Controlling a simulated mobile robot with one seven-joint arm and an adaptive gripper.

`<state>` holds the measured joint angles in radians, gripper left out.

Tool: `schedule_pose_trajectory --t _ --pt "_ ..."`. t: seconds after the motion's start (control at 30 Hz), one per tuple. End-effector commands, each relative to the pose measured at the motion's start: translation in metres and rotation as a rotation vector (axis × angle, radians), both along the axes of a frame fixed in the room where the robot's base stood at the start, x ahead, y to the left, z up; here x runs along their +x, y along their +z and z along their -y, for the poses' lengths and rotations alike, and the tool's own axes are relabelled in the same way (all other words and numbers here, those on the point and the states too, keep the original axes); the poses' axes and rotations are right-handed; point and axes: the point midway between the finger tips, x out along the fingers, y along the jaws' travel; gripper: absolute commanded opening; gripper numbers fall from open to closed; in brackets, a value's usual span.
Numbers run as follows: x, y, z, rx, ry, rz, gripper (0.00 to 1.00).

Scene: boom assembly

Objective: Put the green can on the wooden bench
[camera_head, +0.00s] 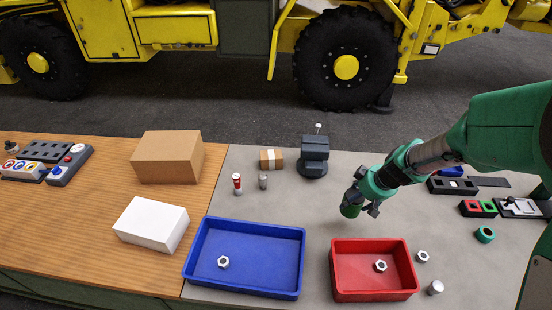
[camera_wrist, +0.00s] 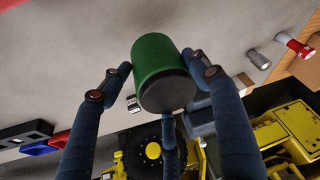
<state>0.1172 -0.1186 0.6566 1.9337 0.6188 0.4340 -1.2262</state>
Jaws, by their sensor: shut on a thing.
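The green can (camera_wrist: 158,62) is held between the fingers of my gripper (camera_wrist: 160,85) in the wrist view. In the head view my gripper (camera_head: 356,206) holds the green can (camera_head: 350,208) above the grey bench top, behind the red tray. The fingers hide part of the can there. The wooden bench (camera_head: 85,222) is on the left, joined to the grey top (camera_head: 320,217). It carries a brown box, a white box and a control panel.
On the wood stand the brown box (camera_head: 167,157), white box (camera_head: 151,224) and control panel (camera_head: 68,165). The wood's front left is clear.

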Motion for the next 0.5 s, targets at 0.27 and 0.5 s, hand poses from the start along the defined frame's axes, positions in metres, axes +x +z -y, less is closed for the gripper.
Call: schedule_pose_trajectory --t 0.27,0.5 --pt "0.000 0.001 0.000 0.000 0.000 0.001 0.25" --pt "0.001 0.014 0.000 0.000 0.002 0.004 0.25"
